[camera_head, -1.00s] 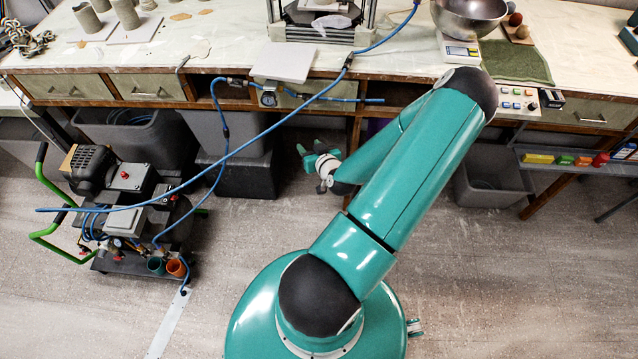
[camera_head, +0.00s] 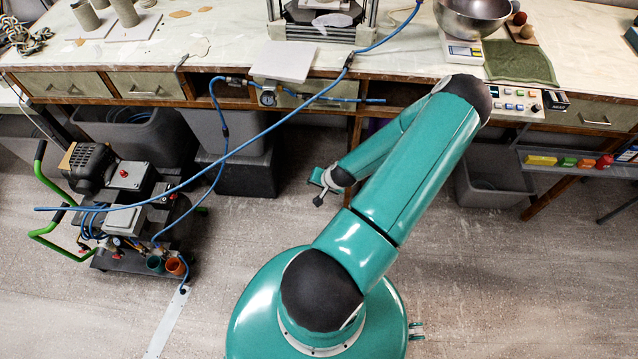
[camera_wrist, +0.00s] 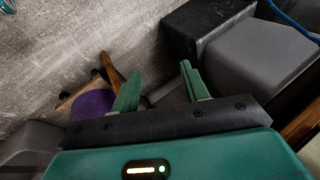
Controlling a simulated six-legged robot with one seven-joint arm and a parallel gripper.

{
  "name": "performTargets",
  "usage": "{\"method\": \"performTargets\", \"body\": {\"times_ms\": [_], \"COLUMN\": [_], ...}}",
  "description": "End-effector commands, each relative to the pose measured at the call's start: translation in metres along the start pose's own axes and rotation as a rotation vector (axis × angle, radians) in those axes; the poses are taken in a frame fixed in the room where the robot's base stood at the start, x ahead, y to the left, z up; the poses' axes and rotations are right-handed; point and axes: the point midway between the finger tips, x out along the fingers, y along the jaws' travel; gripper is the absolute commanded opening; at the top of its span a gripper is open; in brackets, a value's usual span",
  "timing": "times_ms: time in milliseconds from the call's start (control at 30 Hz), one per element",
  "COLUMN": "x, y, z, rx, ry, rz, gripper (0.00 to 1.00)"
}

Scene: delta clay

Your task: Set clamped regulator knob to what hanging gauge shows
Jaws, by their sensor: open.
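A small round gauge (camera_head: 268,97) hangs at the front edge of the bench, under a grey board, with blue hose fittings beside it. Its dial is too small to read. A fitting (camera_head: 235,82) sits on the hose just left of it; I cannot tell whether this is the clamped regulator, and no knob is clear. My gripper (camera_wrist: 160,88) is open and empty in the wrist view, its two green fingers apart. In the head view my arm's end is low in front of the bench, right of and below the gauge. The wrist view shows neither gauge nor knob.
Blue hoses (camera_head: 222,155) cross in front of the bench. A compressor cart (camera_head: 130,210) stands at left. Dark and grey bins (camera_head: 235,175) sit under the bench; they also show in the wrist view (camera_wrist: 250,65). A purple round object (camera_wrist: 92,104) is low there. The front floor is open.

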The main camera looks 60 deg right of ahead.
Motion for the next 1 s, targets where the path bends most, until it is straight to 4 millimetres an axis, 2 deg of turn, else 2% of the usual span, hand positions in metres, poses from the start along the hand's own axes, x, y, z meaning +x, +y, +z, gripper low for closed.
{"method": "performTargets", "body": {"times_ms": [367,567,767,867,1000], "x": [0.001,0.002,-0.016,-0.034,-0.069], "y": [-0.001,-0.01,-0.04,-0.063,-0.104], "z": [0.003,-0.003,-0.021,-0.031,-0.039], "rx": [0.004,-0.099,-0.293,-0.389,-0.515], "ry": [-0.004,0.123,0.394,0.545,0.761], "rz": [0.004,0.069,0.122,0.114,0.063], "gripper": [0.45,0.45,0.45,0.45,0.45]}}
